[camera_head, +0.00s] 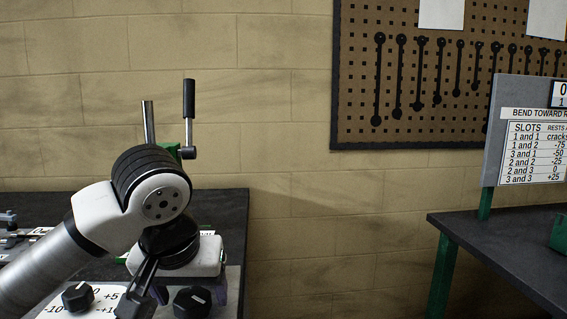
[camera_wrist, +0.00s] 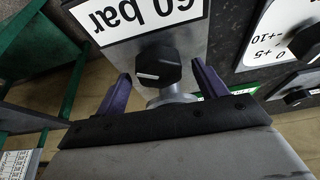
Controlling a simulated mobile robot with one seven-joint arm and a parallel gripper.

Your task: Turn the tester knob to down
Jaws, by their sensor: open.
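A black knob (camera_wrist: 158,65) with a white pointer line is on a grey panel just below an upside-down "60 bar" sign (camera_wrist: 150,15) in the wrist view. Its line lies nearly level and points left there. In the head view this knob (camera_head: 192,302) is at the bottom edge, its white mark toward the right. My gripper (camera_wrist: 160,68) is open, with one purple finger on each side of the knob and a visible gap at both sides. My gripper's purple finger (camera_head: 221,288) shows partly in the head view; my wrist hides much of the panel.
A second black knob (camera_head: 78,296) with a -10 to +10 scale is to the left. A black-handled lever (camera_head: 189,100) stands behind my wrist. A green-legged table (camera_head: 500,250) with a slots sign (camera_head: 535,152) is at the right, and a pegboard (camera_head: 350,100) hangs behind.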

